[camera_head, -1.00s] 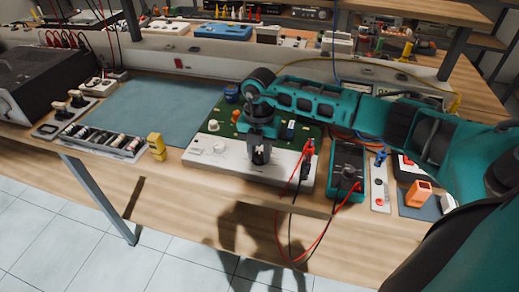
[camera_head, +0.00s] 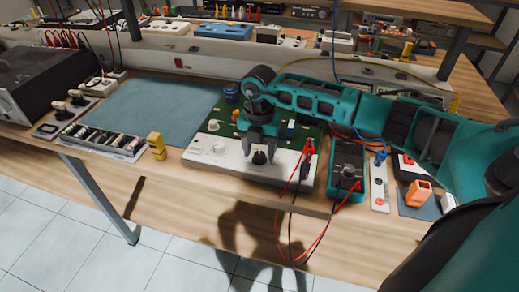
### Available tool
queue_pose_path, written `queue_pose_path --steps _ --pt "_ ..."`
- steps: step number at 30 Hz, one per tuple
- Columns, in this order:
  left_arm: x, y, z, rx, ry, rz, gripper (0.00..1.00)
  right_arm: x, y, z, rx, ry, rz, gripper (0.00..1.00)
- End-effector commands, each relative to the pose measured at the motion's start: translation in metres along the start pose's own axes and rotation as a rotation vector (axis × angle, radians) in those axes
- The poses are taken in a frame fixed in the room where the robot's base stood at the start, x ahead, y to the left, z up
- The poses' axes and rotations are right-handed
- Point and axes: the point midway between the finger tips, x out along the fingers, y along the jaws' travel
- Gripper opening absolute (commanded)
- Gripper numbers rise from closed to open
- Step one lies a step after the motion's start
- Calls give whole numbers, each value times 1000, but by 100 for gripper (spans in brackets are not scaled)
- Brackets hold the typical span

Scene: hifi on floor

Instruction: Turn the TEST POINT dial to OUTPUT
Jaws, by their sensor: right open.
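A white panel (camera_head: 228,163) with a green circuit board behind it lies at the table's front edge. A black dial knob (camera_head: 259,157) sits on the panel's front middle. Its labels and pointer are too small to read, so I cannot tell its setting. My right gripper (camera_head: 260,153) points down over the knob, open, with one finger to the left and one to the right of it. I cannot tell whether either finger touches the knob. A pale knob (camera_head: 219,147) sits further left on the panel. My left gripper is not in view.
A multimeter (camera_head: 346,168) with red and black leads stands right of the panel; the leads hang over the table edge. A yellow object (camera_head: 156,146) and a battery tray (camera_head: 104,140) stand to the left. The blue-green mat (camera_head: 150,105) is clear.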

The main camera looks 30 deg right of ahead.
Motion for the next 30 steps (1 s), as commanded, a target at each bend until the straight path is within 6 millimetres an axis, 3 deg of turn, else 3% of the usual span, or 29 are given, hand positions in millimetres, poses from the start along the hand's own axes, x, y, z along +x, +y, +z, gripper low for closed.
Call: queue_pose_path --steps 12,18,30 --pt "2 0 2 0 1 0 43 -84 1 1 0 -5 6 58" --pt "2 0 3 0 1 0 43 -115 0 1 1 -4 4 58" --pt "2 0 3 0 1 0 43 -126 0 1 2 -2 2 58"
